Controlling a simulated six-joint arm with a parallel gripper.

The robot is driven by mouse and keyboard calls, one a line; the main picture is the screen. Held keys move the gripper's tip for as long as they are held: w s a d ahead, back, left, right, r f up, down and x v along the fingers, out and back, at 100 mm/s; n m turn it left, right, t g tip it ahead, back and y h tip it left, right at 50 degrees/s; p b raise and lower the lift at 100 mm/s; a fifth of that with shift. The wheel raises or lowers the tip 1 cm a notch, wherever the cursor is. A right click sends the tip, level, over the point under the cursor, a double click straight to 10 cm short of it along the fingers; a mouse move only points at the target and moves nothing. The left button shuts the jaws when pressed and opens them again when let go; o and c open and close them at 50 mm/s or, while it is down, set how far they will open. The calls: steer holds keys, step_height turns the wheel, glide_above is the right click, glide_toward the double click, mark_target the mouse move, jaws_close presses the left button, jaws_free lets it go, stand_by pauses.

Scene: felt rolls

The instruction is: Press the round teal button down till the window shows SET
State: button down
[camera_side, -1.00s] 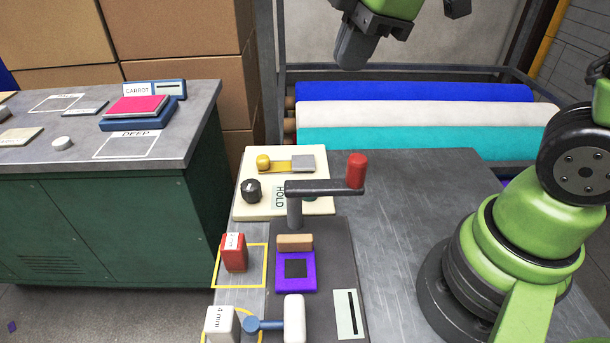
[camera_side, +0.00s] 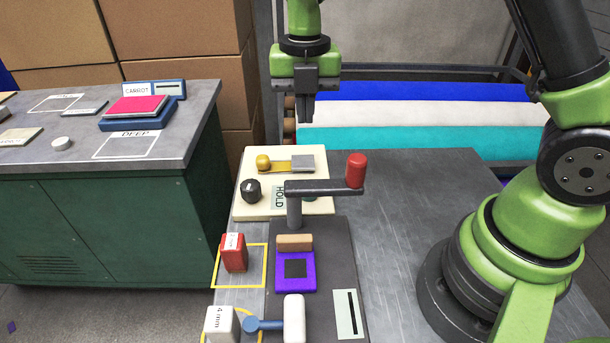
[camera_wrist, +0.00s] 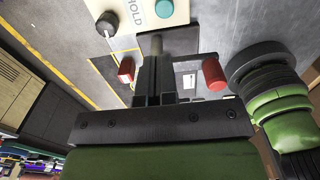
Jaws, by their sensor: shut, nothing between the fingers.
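The round teal button (camera_wrist: 165,8) sits on a cream panel (camera_wrist: 180,19), at the top edge of the wrist view. In the side view the button (camera_side: 310,197) is mostly hidden behind the dark crossbar of a lever press. The window (camera_side: 279,197) on the panel reads HOLD; it also shows in the wrist view (camera_wrist: 136,12). My gripper (camera_side: 308,117) is shut and empty, pointing down, well above the panel and apart from it. Its fingers (camera_wrist: 154,62) show in the wrist view, below the button in the picture.
The dark lever (camera_side: 325,187) with a red knob (camera_side: 356,170) rises beside the panel. A black knob (camera_side: 252,190) and yellow-ended slider (camera_side: 264,162) share the panel. A red block (camera_side: 234,253) and white block (camera_side: 221,323) stand at the left.

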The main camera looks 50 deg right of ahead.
steer(key=shift+f, duration=0.15)
step_height(320, 180, down, 14)
steer(key=shift+r, duration=0.15)
stand_by(0.3)
